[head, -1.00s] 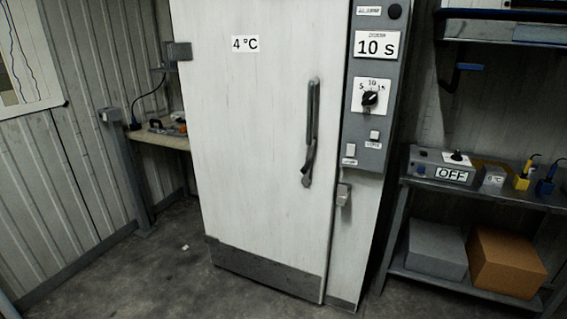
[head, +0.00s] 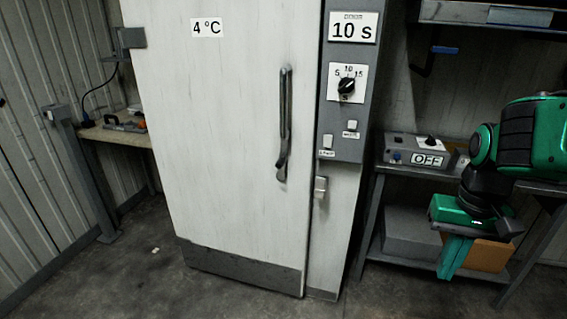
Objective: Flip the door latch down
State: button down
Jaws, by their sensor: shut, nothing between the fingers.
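A tall white door (head: 225,140) with a "4 °C" label is closed. A small grey latch (head: 320,187) sits on the white frame just right of the door's edge, below the control panel; its exact position is too small to tell. A long dark vertical handle (head: 285,110) is on the door, with a bent grey lower end. My gripper (head: 453,266), green and black, is at the right, in front of the shelf. It is shut and empty, points down, and is well to the right of the latch and lower than it.
A grey control panel (head: 346,110) with a "10 s" sign and a dial is above the latch. A shelf at the right holds an "OFF" box (head: 400,152) and, below, a grey box (head: 408,228) and an orange-brown box (head: 490,256) partly behind my gripper. The floor before the door is clear.

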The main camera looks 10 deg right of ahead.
aim_at(281, 164)
jog(key=z, duration=1.35)
jog(key=k, duration=0.9)
jog(key=u, duration=1.5)
jog(key=i, duration=1.35)
